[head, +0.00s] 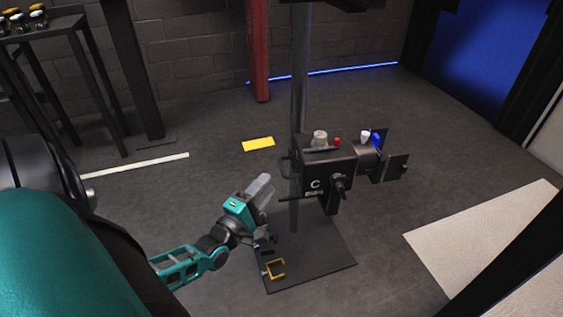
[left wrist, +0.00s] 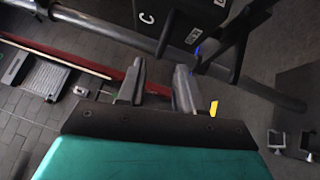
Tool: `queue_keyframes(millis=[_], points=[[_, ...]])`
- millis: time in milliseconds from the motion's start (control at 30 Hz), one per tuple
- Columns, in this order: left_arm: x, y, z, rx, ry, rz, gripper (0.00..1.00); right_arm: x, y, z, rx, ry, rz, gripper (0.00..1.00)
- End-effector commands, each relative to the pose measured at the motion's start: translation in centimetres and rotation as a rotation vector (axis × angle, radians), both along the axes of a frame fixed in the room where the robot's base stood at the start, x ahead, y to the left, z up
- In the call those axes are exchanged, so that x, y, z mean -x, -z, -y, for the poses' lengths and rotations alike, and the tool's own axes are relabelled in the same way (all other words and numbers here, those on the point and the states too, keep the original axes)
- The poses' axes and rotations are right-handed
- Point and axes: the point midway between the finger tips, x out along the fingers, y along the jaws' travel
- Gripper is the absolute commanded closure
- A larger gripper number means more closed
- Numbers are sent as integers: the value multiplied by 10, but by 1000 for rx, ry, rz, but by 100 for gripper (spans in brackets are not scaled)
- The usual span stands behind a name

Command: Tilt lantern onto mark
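The lantern (head: 318,170) is a black box marked C, with a barrel and dark flaps pointing right; it is mounted on an upright grey pole (head: 299,80). Its lower part shows at the top of the left wrist view (left wrist: 180,12). A yellow rectangle (head: 258,144) lies on the floor behind and left of it. My left gripper (head: 264,186) is left of the pole and a little below the lantern, apparently touching nothing. In the left wrist view its two fingers (left wrist: 157,82) are apart with nothing held between them. My right gripper is out of view.
The pole stands on a dark base plate (head: 330,262) with a yellow bracket (head: 275,268). A dark handle (head: 340,187) juts from the lantern. A red post (head: 257,50) stands behind, a black table (head: 45,35) at the back left. A pale panel (head: 480,235) lies right.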

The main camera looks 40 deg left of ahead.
Motion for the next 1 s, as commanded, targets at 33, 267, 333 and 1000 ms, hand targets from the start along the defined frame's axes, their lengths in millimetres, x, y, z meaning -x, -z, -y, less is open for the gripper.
queue_keyframes(millis=[33, 267, 333, 1000], points=[[-13, -1, -2, -2, -1, 6, 65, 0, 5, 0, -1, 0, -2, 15], [-55, -6, -8, -2, -1, 3, 65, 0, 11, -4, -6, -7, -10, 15], [-65, -7, -9, -2, 1, 1, 65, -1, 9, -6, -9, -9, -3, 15], [-79, -10, -11, -3, 1, -2, 82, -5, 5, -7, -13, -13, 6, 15]])
